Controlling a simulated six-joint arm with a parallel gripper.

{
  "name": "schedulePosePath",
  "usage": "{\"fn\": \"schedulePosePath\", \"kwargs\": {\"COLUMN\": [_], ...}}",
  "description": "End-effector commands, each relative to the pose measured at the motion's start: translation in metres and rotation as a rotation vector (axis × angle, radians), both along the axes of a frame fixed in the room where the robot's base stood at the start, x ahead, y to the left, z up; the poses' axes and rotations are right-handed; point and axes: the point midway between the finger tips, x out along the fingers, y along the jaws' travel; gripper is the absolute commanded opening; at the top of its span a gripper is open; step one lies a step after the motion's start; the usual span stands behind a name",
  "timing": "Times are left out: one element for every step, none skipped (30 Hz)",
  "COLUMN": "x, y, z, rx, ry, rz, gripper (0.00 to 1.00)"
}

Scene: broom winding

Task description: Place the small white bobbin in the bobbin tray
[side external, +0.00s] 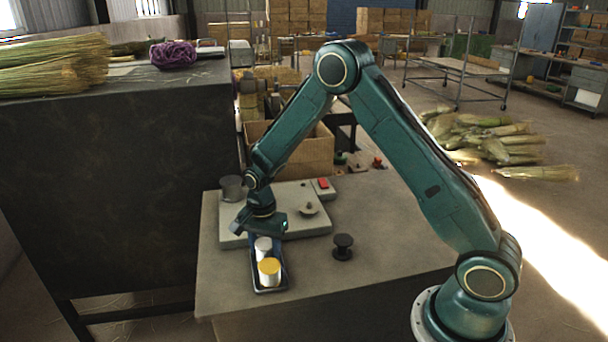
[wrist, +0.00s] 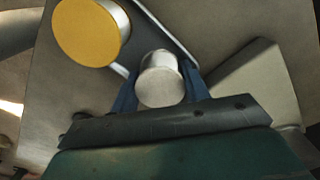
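The small white bobbin (side external: 263,246) is upright at the far end of the dark bobbin tray (side external: 282,283), behind a larger white bobbin with a yellow top (side external: 269,271). I cannot tell whether it rests on the tray floor or hangs just above it. My gripper (side external: 260,238) points down over that end of the tray. In the wrist view the small white bobbin (wrist: 160,80) sits between the two blue fingers of my gripper (wrist: 160,92), which appear to touch its sides. The yellow-topped bobbin (wrist: 92,32) is beside it, and the tray rim (wrist: 168,33) passes behind.
A pale machine base (side external: 295,226) with a red switch (side external: 323,183) lies behind the tray. A grey cup (side external: 231,188) stands at its left, and a black spool (side external: 343,247) stands to the right. The table's right part is clear. A tall dark cabinet (side external: 120,180) rises at left.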

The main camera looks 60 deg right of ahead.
Motion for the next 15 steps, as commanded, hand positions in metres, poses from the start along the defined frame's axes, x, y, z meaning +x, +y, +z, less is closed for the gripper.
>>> {"fn": "schedulePosePath", "kwargs": {"x": [0.000, 0.000, 0.000, 0.000, 0.000, 0.000, 0.000, 0.000, 0.000, 0.000, 0.000, 0.001, 0.001, 0.001, 0.001], "y": [0.000, 0.000, 0.000, 0.000, 0.000, 0.000, 0.000, 0.000, 0.000, 0.000, 0.000, 0.000, 0.000, 0.000, 0.000], "z": [0.000, 0.000, 0.000, 0.000, 0.000, 0.000, 0.000, 0.000, 0.001, 0.001, 0.002, 0.004, 0.005, 0.007, 0.010], "rx": [0.000, 0.000, 0.000, 0.000, 0.000, 0.000, 0.000, 0.000, 0.000, 0.000, 0.000, 0.000, 0.001, 0.001, 0.001], "ry": [0.000, 0.000, 0.000, 0.000, -0.001, -0.001, -0.001, -0.001, -0.001, -0.002, -0.002, -0.002, -0.003, -0.003, -0.003], "rz": [0.000, 0.000, 0.000, 0.000, 0.000, 0.001, 0.001, 0.001, 0.001, 0.001, 0.001, 0.001, 0.002, 0.002, 0.002], "gripper": [0.54, 0.60, 0.67, 0.68, 0.68, 0.68, 0.68, 0.68, 0.68, 0.68, 0.68, 0.68, 0.68, 0.68, 0.68]}}
